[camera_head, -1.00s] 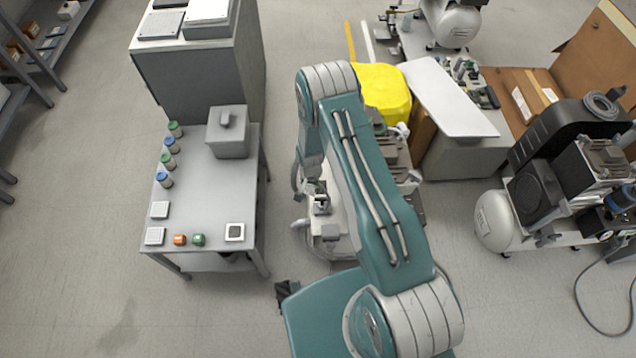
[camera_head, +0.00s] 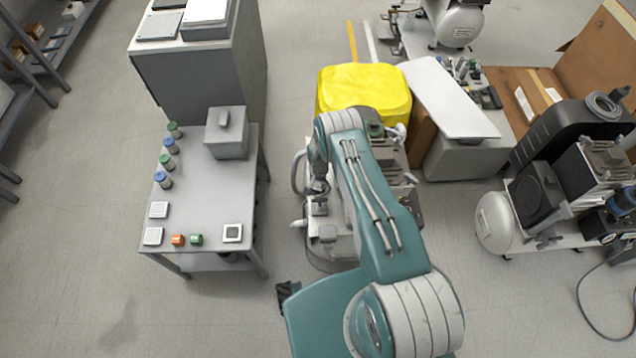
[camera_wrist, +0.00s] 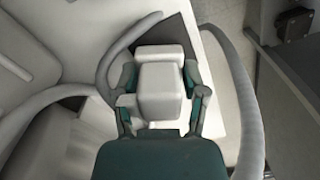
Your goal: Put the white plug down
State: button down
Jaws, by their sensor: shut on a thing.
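The white plug (camera_wrist: 162,92) is a blocky white piece in the wrist view. My gripper (camera_wrist: 159,70) is shut on it, with one dark finger on each side. A thick pale hose (camera_wrist: 243,90) curves round the plug and the fingers. Under the plug lies a white surface with a dark patch; whether the plug touches it cannot be told. In the head view my arm bends down over the grey machine (camera_head: 328,235) right of the small table. My fingers and the plug cannot be made out clearly there.
The grey table (camera_head: 205,195) at left carries several capped jars, a grey box (camera_head: 227,135), white square pads and small orange and green pieces. A yellow bin (camera_head: 362,88) stands behind my arm. Compressors (camera_head: 500,220) stand at right. Open floor lies at lower left.

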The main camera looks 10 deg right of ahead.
jog(key=shift+a+f, duration=0.25)
jog(key=shift+a, duration=0.15)
jog(key=shift+d+f, duration=0.1)
jog(key=shift+f, duration=0.15)
jog(key=shift+c, duration=0.7)
grip_release()
jog(key=shift+d, duration=0.15)
